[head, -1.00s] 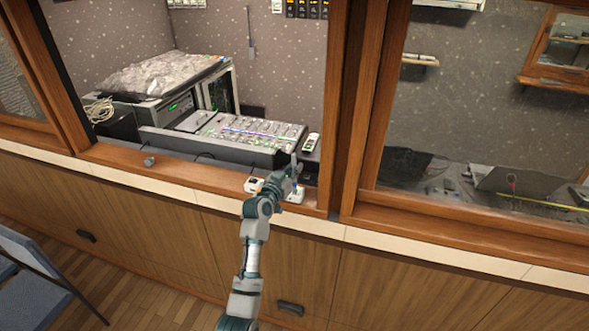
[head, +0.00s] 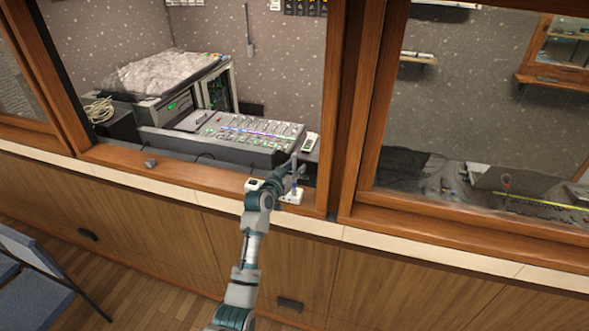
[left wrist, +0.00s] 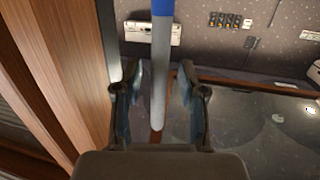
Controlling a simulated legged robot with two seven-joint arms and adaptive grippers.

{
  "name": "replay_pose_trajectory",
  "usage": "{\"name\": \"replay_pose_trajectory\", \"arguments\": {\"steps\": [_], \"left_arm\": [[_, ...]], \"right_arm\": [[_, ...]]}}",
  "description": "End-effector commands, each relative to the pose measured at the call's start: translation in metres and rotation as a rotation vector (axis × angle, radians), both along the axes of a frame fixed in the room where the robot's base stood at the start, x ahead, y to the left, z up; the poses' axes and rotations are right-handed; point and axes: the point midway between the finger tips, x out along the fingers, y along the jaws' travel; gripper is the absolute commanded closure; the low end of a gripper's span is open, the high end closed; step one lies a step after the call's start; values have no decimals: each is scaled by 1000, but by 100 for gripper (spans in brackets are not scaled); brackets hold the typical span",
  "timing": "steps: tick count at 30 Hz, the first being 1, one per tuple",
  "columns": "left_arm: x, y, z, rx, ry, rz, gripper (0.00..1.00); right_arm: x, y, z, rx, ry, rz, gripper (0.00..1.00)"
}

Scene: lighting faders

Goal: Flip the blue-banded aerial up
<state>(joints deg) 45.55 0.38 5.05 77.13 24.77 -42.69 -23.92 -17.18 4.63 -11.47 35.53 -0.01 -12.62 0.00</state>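The blue-banded aerial is a grey rod (left wrist: 161,80) with a blue band (left wrist: 162,8) at the top of the left wrist view. In the head view, a thin upright piece of it (head: 295,162) shows above my left gripper (head: 294,178). A small white box (head: 292,198) sits on the window ledge just below the gripper. In the left wrist view my left gripper (left wrist: 158,75) is open, with one finger on each side of the rod and small gaps showing. The rod's lower end is near the gripper's palm. My right gripper is in neither view.
A mixing desk (head: 240,132) with faders stands behind the ledge. A wooden window post (head: 343,120) rises to the right. A small grey knob (head: 150,163) is farther left.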

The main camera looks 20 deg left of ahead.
Motion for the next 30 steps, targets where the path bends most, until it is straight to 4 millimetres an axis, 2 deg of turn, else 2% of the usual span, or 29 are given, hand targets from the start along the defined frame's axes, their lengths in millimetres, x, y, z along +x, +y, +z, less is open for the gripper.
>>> {"name": "replay_pose_trajectory", "arguments": {"steps": [8,11,22,27,30], "left_arm": [[-6,2,0,0,1,0,60],[-19,5,1,1,0,0,60],[-93,22,8,2,1,1,60],[-110,27,10,2,2,1,60],[-114,27,11,1,3,0,60]], "right_arm": [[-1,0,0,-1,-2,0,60],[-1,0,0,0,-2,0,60],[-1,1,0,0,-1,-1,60],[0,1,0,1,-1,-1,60],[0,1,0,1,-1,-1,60]]}}
